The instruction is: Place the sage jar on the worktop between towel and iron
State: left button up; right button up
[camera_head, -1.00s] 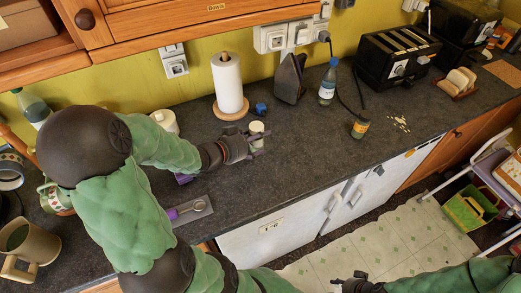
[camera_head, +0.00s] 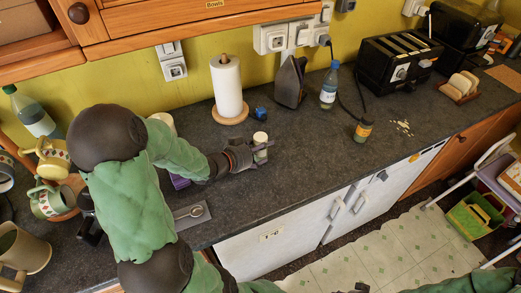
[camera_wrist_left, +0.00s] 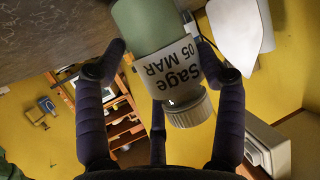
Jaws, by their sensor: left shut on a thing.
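The sage jar (camera_head: 260,139) has a pale lid and a label reading "Sage 05 MAR" in the left wrist view (camera_wrist_left: 172,68). My left gripper (camera_head: 262,155) is shut around the jar, with fingers on both sides of it. The jar looks about upright at the worktop (camera_head: 310,150); I cannot tell whether its base touches. The paper towel roll (camera_head: 228,88) stands on a wooden holder behind it to the left. The dark iron (camera_head: 290,82) stands on end behind it to the right.
A small blue object (camera_head: 260,114) lies between towel and iron. A bottle (camera_head: 329,85), another small jar (camera_head: 363,130) and a black toaster (camera_head: 400,60) stand to the right. A spoon (camera_head: 195,212) lies on a rest at front left.

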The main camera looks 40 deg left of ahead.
pick_arm(q)
jog(key=shift+f, duration=0.2)
jog(key=o, duration=1.2)
jog(key=shift+o, duration=0.2)
jog(key=shift+r, duration=0.15)
jog(key=shift+s+r, duration=0.1)
jog(key=shift+r, duration=0.1)
jog(key=p+v, duration=0.4)
jog(key=v, duration=0.7)
jog(key=shift+s, duration=0.35)
jog(key=shift+r, duration=0.1)
